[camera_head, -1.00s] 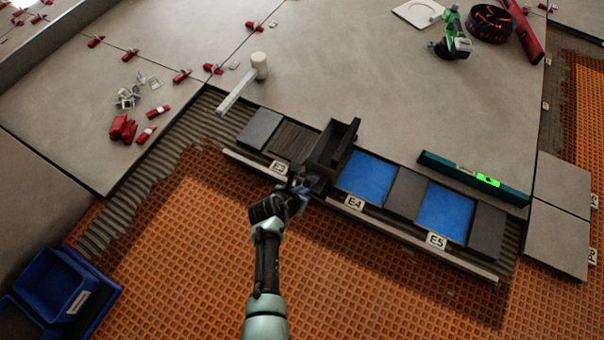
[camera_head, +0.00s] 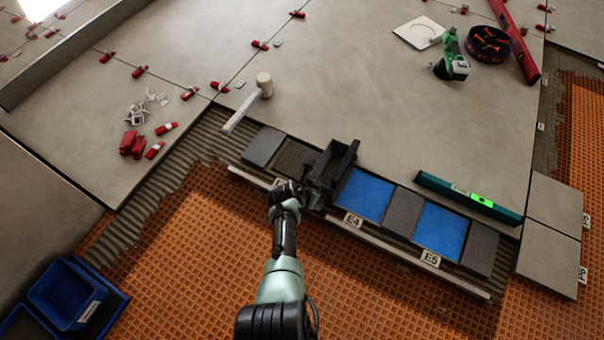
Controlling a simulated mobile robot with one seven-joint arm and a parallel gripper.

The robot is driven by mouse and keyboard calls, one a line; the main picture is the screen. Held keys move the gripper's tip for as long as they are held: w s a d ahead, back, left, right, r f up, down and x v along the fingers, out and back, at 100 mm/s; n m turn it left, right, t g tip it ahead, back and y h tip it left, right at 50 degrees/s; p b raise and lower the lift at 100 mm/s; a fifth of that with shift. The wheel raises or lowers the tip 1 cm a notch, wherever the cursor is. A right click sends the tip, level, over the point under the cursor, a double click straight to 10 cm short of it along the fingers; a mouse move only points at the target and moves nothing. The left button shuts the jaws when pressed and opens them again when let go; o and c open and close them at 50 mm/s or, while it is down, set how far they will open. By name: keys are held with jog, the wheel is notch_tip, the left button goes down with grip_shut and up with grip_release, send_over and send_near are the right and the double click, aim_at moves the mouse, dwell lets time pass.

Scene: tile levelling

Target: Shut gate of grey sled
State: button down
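The grey sled (camera_head: 340,158) is a dark, box-like hopper. It stands over the row of tiles, between a ridged mortar patch and a blue tile. My gripper (camera_head: 310,195) is at the sled's near side, close to its lower front edge. The gripper is dark against the dark sled, so I cannot tell whether it touches it or whether its fingers are open. The sled's gate cannot be made out clearly; my gripper and wrist partly cover that side.
A light rail (camera_head: 400,255) runs along the near side of the tile row, with labels E4 (camera_head: 353,220) and E5 (camera_head: 430,260). A green level (camera_head: 470,198) lies behind the blue tiles. A white mallet (camera_head: 264,84) lies at left. Blue bins (camera_head: 65,295) stand lower left.

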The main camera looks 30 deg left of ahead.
jog(key=shift+w+r, duration=0.35)
jog(key=shift+w, duration=0.25)
jog(key=shift+w+r, duration=0.1)
jog(key=shift+w, duration=0.05)
jog(key=s+p+v, duration=0.1)
jog(key=p+v, duration=1)
jog(key=shift+s+p, duration=0.15)
jog(key=shift+p, duration=0.25)
dwell(0.4)
